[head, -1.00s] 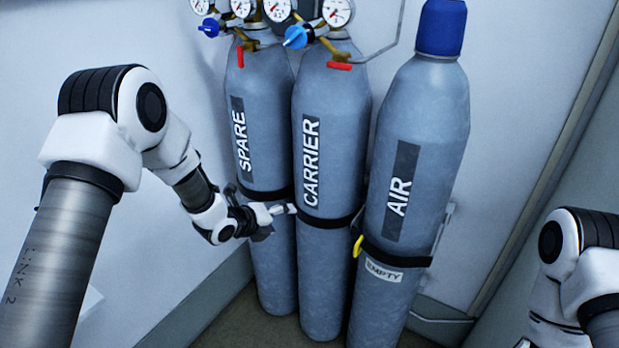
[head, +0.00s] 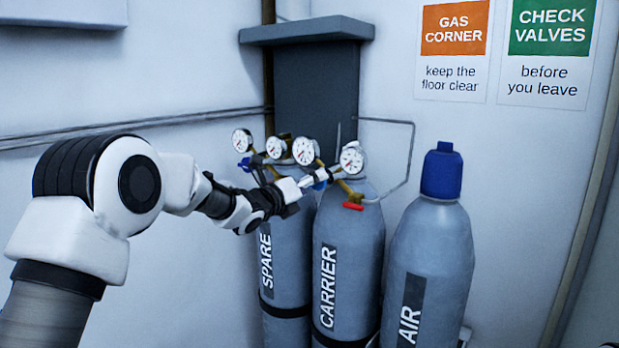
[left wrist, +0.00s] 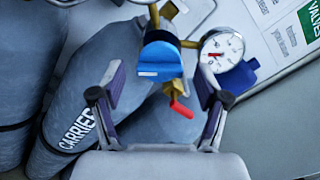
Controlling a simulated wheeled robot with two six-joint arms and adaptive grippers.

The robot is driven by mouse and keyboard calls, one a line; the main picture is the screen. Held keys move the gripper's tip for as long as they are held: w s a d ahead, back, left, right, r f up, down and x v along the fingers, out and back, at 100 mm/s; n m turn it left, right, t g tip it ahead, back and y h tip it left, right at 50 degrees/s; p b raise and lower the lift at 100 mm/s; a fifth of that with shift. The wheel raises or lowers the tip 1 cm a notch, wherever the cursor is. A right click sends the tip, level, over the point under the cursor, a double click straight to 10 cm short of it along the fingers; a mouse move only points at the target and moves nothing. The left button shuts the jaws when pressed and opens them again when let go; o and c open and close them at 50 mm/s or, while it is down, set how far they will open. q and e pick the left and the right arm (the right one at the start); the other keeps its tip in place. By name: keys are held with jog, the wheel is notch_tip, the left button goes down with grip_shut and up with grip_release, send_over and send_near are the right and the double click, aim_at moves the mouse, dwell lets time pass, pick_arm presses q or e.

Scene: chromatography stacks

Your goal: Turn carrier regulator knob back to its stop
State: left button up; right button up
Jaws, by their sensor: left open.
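The carrier regulator's blue knob (head: 320,178) sits on brass fittings above the CARRIER cylinder (head: 350,235). My left gripper (head: 308,182) is up at the knob, reaching in from the left. In the left wrist view the knob (left wrist: 162,58) shows between the two open fingers (left wrist: 160,82), with a gap on either side. A short white mark is on its lower left face. I cannot tell how deep the knob is between the fingers. A round gauge (left wrist: 221,53) is beside it and a red lever (left wrist: 181,108) below. My right gripper is out of view.
The SPARE cylinder (head: 283,290), with its own gauges and blue knob (head: 245,163), stands close on the left behind my forearm. The blue-capped AIR cylinder (head: 437,250) stands right. A bent pipe (head: 408,160) runs along the wall.

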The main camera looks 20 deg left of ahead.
pick_arm(q)
jog(key=c, duration=1.2)
jog(key=shift+o, duration=0.2)
